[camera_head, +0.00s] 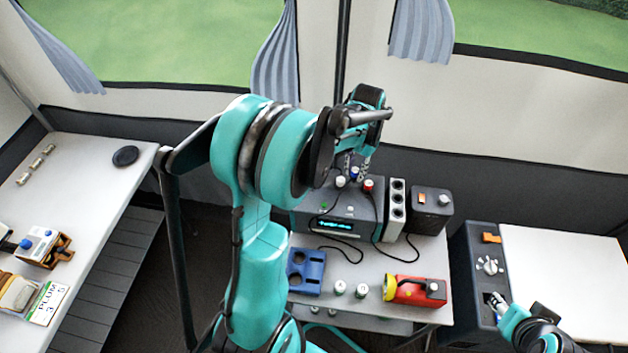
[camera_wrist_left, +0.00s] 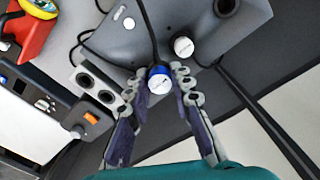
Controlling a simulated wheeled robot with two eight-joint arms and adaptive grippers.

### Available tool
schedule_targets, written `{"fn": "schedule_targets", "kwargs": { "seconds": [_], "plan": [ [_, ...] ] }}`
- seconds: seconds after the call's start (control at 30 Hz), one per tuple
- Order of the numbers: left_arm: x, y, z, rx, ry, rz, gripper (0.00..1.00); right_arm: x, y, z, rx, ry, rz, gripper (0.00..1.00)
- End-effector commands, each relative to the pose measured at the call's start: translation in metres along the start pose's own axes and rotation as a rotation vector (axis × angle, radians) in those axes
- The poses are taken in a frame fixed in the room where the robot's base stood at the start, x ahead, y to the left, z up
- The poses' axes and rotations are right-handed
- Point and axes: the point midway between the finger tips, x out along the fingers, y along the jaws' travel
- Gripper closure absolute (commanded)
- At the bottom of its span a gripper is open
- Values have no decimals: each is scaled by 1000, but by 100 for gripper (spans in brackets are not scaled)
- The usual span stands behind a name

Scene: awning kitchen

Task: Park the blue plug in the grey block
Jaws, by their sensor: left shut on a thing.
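The blue plug (camera_wrist_left: 159,80), with a white cap and a dark cord, is between the fingers of my left gripper (camera_wrist_left: 168,88), which is shut on it. In the head view the blue plug (camera_head: 354,173) shows below my left gripper (camera_head: 356,164), over the top of the grey device; whether it is seated there I cannot tell. The grey block (camera_head: 396,211), a narrow upright piece with a row of dark holes, stands right of the device. It also shows left of the fingers in the wrist view (camera_wrist_left: 97,83). My right gripper (camera_head: 497,303) is at a dark panel at the lower right, its fingers unclear.
The grey device (camera_head: 338,217) carries a white plug (camera_head: 340,181) and a red plug (camera_head: 367,186), with loose cords. A black box (camera_head: 431,209) stands right of the grey block. A blue holder (camera_head: 306,284), two white-topped pieces and a red-yellow flashlight (camera_head: 415,291) lie in front.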

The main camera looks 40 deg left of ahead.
Motion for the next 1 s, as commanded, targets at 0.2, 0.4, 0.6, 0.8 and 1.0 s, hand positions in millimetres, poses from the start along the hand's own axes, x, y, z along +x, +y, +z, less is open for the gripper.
{"fn": "schedule_targets", "kwargs": {
  "seconds": [0.2,0.4,0.6,0.8,1.0],
  "plan": [
    [0,54,-26,6,0,0,100,1,0,0,0,0,0,60],
    [0,99,-49,5,0,0,100,1,0,1,0,0,0,60],
    [6,130,-64,1,0,0,100,4,0,3,0,0,0,60],
    [30,128,-63,0,0,0,100,19,0,14,0,0,0,60],
    [33,128,-63,0,0,0,100,20,0,14,0,0,0,60]
  ]
}}
